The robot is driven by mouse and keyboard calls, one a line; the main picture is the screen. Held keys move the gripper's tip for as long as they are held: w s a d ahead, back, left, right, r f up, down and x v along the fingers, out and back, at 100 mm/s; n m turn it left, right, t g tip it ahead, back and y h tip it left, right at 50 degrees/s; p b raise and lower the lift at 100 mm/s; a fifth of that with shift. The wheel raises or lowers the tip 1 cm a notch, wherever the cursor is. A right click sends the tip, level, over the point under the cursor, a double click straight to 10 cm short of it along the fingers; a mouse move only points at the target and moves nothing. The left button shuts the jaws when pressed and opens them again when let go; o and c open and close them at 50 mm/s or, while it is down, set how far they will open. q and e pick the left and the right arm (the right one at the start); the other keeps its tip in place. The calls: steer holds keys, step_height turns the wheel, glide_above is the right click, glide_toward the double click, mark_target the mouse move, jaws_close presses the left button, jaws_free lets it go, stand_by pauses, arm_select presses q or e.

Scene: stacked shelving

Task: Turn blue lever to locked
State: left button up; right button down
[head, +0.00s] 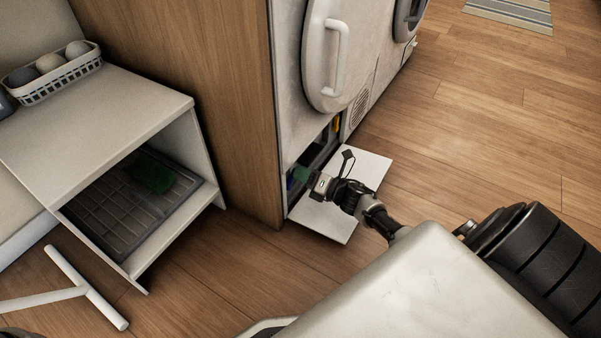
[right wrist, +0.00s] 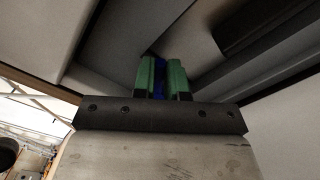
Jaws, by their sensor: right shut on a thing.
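My right gripper (head: 299,174) reaches into a low compartment at the base of the white machine in the head view. In the right wrist view its green fingers (right wrist: 162,78) are shut on the blue lever (right wrist: 159,75), which shows as a narrow blue strip between them. In the head view a small bit of the blue lever (head: 290,183) shows beside the fingertips. Most of the lever is hidden by the fingers, so I cannot tell its angle. My left gripper is not in view.
The compartment's white flap (head: 371,173) lies open under my right arm. A yellow part (head: 336,123) shows deeper in the opening. The machine's round door (head: 318,60) is above, and a wooden side panel (head: 235,120) stands left. Open wooden floor lies to the right.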

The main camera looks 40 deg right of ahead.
steer(key=m, duration=0.1)
steer(key=f+m, duration=0.1)
steer(key=m, duration=0.2)
steer(key=shift+w+d+f, duration=0.15)
steer(key=shift+d+f, duration=0.2)
steer(key=shift+d, duration=0.05)
steer(key=shift+f+m, duration=0.3)
steer(key=shift+m, duration=0.5)
steer(key=shift+f+m, duration=0.3)
steer(key=shift+m, duration=0.5)
steer(key=c, duration=1.4)
jaws_free()
steer(key=shift+c, duration=0.2)
steer(key=shift+s+d, duration=0.15)
steer(key=shift+s, duration=0.15)
steer(key=p+v, duration=0.4)
steer(key=v, duration=0.6)
steer(key=shift+d+p, duration=0.1)
steer(key=shift+p, duration=0.2)
steer(key=shift+f, duration=0.1)
